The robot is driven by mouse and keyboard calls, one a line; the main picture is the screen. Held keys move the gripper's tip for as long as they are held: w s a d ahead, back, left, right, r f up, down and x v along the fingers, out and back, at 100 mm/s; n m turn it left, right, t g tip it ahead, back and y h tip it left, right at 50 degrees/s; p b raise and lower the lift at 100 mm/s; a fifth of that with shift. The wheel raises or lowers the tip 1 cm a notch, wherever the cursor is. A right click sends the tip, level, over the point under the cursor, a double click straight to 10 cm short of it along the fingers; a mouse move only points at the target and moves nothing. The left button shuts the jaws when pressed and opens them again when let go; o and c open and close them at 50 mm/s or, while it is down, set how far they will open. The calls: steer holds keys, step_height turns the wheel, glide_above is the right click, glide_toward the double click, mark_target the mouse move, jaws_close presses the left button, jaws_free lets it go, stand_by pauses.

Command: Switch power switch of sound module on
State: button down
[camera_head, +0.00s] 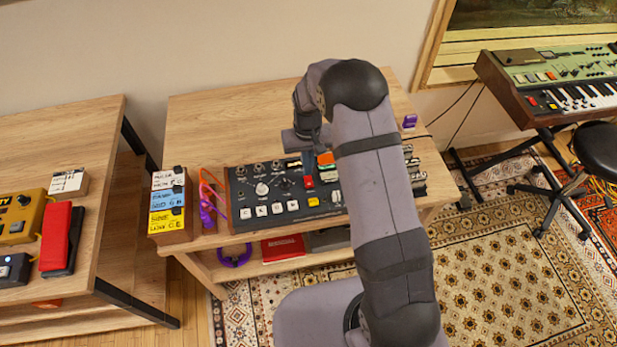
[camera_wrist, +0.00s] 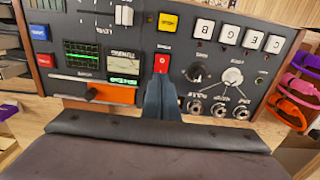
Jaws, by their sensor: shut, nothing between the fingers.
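The sound module (camera_head: 240,203) is a dark panel with knobs, jacks and buttons on the wooden table; it fills much of the wrist view (camera_wrist: 200,60), upside down. A small red switch (camera_wrist: 165,58), which looks like the power switch, sits near the panel's middle; it also shows in the head view (camera_head: 309,182). Its on or off position is too small to tell. My gripper (camera_wrist: 162,74) is shut and empty, its fingertips at the switch's edge in the wrist view. Whether they touch it cannot be told. In the head view my gripper (camera_head: 308,172) is just behind the switch.
Close by on the panel are a yellow button (camera_wrist: 168,22), white lettered buttons (camera_wrist: 228,34), knobs, an orange block (camera_wrist: 110,94) and small screens (camera_wrist: 84,54). Coloured cables (camera_head: 207,200) hang at the left. My arm hides the module's right part in the head view.

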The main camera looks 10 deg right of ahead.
steer(key=shift+r+p, duration=1.5)
steer(key=shift+r, duration=0.8)
steer(key=g, duration=0.3)
glide_above(318, 211)
step_height(318, 211, down, 4)
steer(key=shift+r+n, duration=0.15)
steer(key=shift+n, duration=0.15)
steer(key=s+d+r, duration=0.1)
steer(key=s+r, duration=0.4)
steer(key=s, duration=0.3)
steer(key=s+d+r, duration=0.1)
steer(key=s+r, duration=0.4)
steer(key=s, duration=0.4)
steer(key=w+r+t, duration=0.3)
steer(key=r, duration=0.2)
steer(key=shift+d+r, duration=0.2)
steer(key=shift+r, duration=0.05)
step_height(318, 211, down, 29)
steer(key=b, duration=2.8)
steer(key=shift+b, duration=0.4)
